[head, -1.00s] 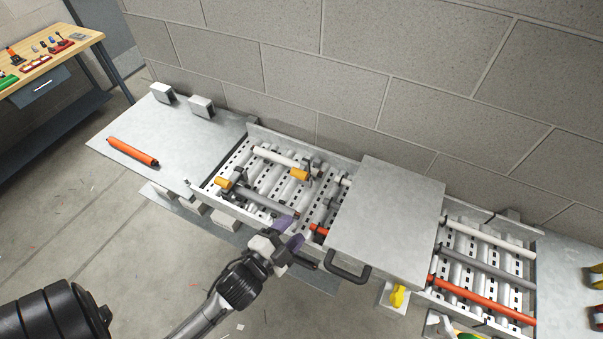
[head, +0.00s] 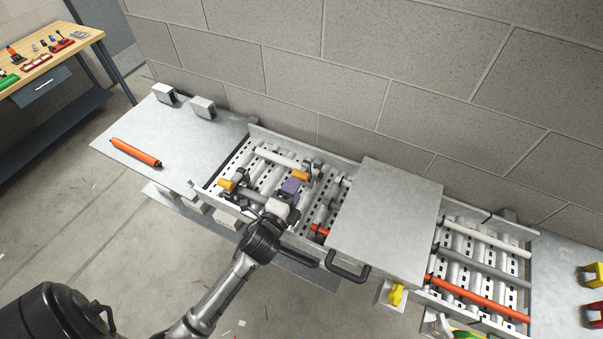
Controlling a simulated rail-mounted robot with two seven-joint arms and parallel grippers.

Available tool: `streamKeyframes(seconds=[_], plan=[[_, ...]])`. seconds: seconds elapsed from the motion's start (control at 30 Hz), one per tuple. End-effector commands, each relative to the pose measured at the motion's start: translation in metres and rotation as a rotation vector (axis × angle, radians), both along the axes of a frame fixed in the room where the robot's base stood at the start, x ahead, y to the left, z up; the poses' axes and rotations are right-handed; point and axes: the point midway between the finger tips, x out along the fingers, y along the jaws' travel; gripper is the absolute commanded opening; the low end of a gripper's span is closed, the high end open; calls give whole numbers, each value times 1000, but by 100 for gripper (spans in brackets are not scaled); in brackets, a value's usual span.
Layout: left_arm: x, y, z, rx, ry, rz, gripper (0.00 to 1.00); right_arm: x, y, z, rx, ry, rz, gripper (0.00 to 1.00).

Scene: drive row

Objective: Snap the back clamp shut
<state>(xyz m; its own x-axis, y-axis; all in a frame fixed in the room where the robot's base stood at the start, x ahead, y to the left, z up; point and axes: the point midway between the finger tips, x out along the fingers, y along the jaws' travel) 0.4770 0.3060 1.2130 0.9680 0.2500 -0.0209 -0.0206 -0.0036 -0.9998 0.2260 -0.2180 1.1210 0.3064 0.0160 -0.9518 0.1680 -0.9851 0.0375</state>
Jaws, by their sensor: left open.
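Two orange clamp grips show in the open left bay of the drive row in the head view. The one nearer the wall, which I take for the back clamp (head: 301,175), lies at the end of a pale roller. The other orange grip (head: 227,185) is at the bay's front left. Whether either clamp is open or shut is too small to tell. My left gripper (head: 291,187) is open, its purple fingertips over the bay just in front of the back orange grip. I cannot tell whether they touch it. My wrist hides part of the bay's front edge. My right gripper is not in view.
A grey cover plate (head: 388,220) with a dark handle (head: 347,272) lies right of the bay. A loose orange roller (head: 136,152) lies on the left plate (head: 180,128). Further right is another roller bay with a long red-orange roller (head: 480,298). The block wall stands close behind.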

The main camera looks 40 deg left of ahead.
Motion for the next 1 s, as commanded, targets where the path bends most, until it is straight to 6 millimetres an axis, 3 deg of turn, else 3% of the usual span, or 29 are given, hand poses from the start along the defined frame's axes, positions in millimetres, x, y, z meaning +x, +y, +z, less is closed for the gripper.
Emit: streamKeyframes(seconds=[0.2,0.4,0.83,1.0], plan=[[33,8,1,-2,0,0,53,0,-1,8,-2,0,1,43],[49,12,-1,-2,0,-1,53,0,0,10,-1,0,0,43],[54,14,-2,-2,0,0,53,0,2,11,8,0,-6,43],[54,14,-2,-2,0,0,38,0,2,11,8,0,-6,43]])
